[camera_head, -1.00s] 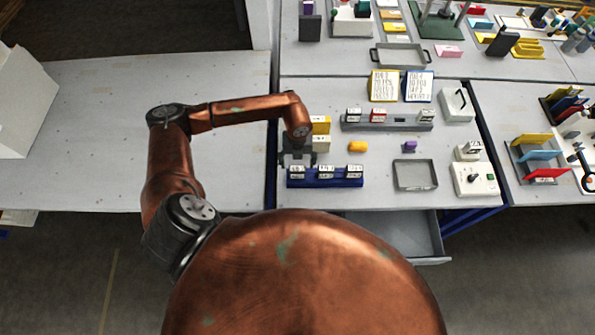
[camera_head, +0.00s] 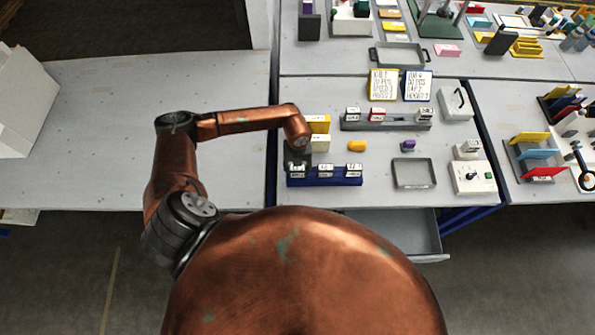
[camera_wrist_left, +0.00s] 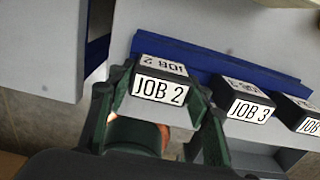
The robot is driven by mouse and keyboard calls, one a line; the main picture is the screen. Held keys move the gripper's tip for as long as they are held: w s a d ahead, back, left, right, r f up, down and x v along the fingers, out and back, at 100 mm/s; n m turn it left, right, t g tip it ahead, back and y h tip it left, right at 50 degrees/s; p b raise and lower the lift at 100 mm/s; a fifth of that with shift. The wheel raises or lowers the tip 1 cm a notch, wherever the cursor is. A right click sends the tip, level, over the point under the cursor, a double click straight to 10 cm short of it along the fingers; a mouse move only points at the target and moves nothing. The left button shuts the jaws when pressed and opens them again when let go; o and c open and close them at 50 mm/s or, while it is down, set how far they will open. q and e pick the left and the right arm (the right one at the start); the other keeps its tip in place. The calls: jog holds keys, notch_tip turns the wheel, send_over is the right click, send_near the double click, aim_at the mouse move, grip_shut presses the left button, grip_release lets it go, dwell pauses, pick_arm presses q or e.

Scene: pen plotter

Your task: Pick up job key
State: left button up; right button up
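A blue rack (camera_head: 340,180) holds a row of dark job keys with white labels at the front left of the table; it also shows in the left wrist view (camera_wrist_left: 225,68). In that view the JOB 2 key (camera_wrist_left: 159,91) sits at the left end, then the JOB 3 key (camera_wrist_left: 249,109) and a further JOB key (camera_wrist_left: 303,118), partly cut off. My left gripper (camera_head: 297,163) is down at the rack's left end. In the left wrist view its fingers (camera_wrist_left: 163,92) flank the JOB 2 key closely; whether they press on it I cannot tell. My right gripper is not in view.
A cream block (camera_head: 320,143) and a yellow block (camera_head: 319,124) stand close behind the rack. A yellow piece (camera_head: 357,146), a purple piece (camera_head: 408,146) and a grey tray (camera_head: 413,173) lie to the right. The left table (camera_head: 90,130) is mostly clear.

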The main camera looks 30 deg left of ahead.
pick_arm(q)
jog(key=c, duration=0.5)
jog(key=shift+r, duration=0.1)
jog(key=shift+c, duration=0.2)
